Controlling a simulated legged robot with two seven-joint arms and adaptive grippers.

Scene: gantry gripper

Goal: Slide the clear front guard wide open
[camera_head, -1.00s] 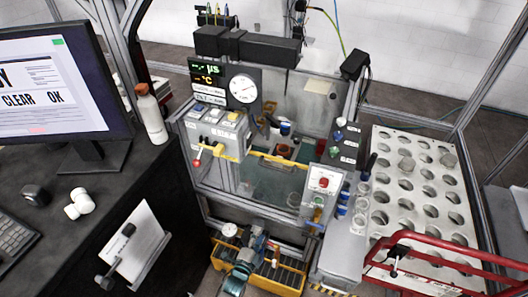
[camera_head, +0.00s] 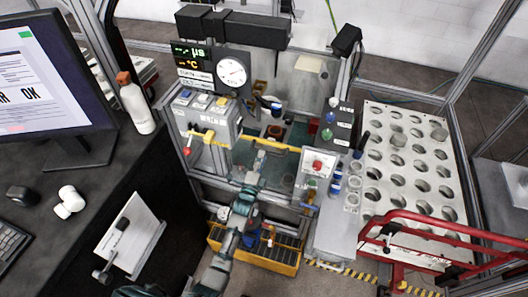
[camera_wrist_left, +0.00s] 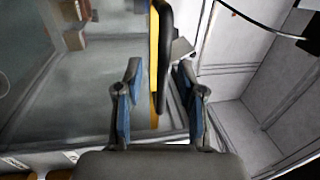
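The clear front guard (camera_head: 284,166) stands across the front of the machine, with a yellow handle bar (camera_head: 282,147) along its top edge. My left gripper (camera_head: 259,160) is in front of the guard, close to the bar. In the left wrist view the yellow and black bar (camera_wrist_left: 155,50) runs between my two open fingers (camera_wrist_left: 157,105). A gap shows on each side of the bar, so the fingers are not closed on it. My right gripper is not in view.
A yellow crate (camera_head: 290,268) stands below. A white rack with holes (camera_head: 405,190) and a red cart frame (camera_head: 440,228) are at the right.

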